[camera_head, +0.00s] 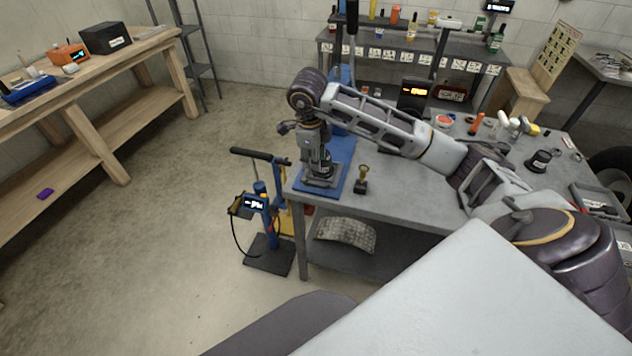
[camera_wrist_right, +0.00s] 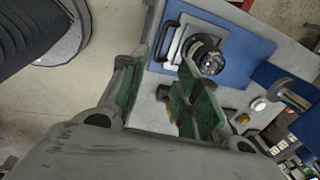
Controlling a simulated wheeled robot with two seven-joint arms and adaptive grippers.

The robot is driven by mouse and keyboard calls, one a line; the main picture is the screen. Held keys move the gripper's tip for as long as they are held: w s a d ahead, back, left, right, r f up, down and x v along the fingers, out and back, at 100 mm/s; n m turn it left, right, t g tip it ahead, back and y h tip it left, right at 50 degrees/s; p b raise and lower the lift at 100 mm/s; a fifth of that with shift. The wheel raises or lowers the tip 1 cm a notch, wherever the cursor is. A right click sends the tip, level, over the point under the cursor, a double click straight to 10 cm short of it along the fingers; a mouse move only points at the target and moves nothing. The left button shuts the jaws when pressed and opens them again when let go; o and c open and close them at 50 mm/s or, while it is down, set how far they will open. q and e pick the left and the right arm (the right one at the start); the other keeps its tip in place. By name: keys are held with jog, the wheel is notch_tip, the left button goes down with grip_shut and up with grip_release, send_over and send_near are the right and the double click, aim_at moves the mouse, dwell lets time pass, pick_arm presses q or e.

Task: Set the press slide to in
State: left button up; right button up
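The press (camera_head: 345,150) is blue and stands on the left end of the grey workbench. Its slide (camera_head: 322,182) is a grey plate towards the front of the blue base, carrying a dark round part. In the right wrist view the slide (camera_wrist_right: 222,38) shows with a dark U-shaped handle (camera_wrist_right: 174,42) on its edge. My right gripper (camera_head: 316,158) points down over the slide. In the right wrist view its green-padded fingers (camera_wrist_right: 160,85) are apart, with the handle near their tips; I cannot tell whether they touch it. My left gripper is not in view.
A small dark piece with a brass top (camera_head: 362,180) stands on the workbench (camera_head: 400,185) just right of the press base. A blue device with a lit display (camera_head: 254,203) stands on the floor left of the bench. A wooden table (camera_head: 110,75) is far left; the floor between is mostly clear.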

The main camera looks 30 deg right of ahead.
aim_at(316, 185)
jog(key=f, duration=0.4)
jog(key=w+d+f+p, duration=0.1)
jog(key=f, duration=0.7)
jog(key=shift+w+d+f, duration=0.25)
jog(key=shift+d+f, duration=0.1)
jog(key=shift+d, duration=0.05)
grip_shut()
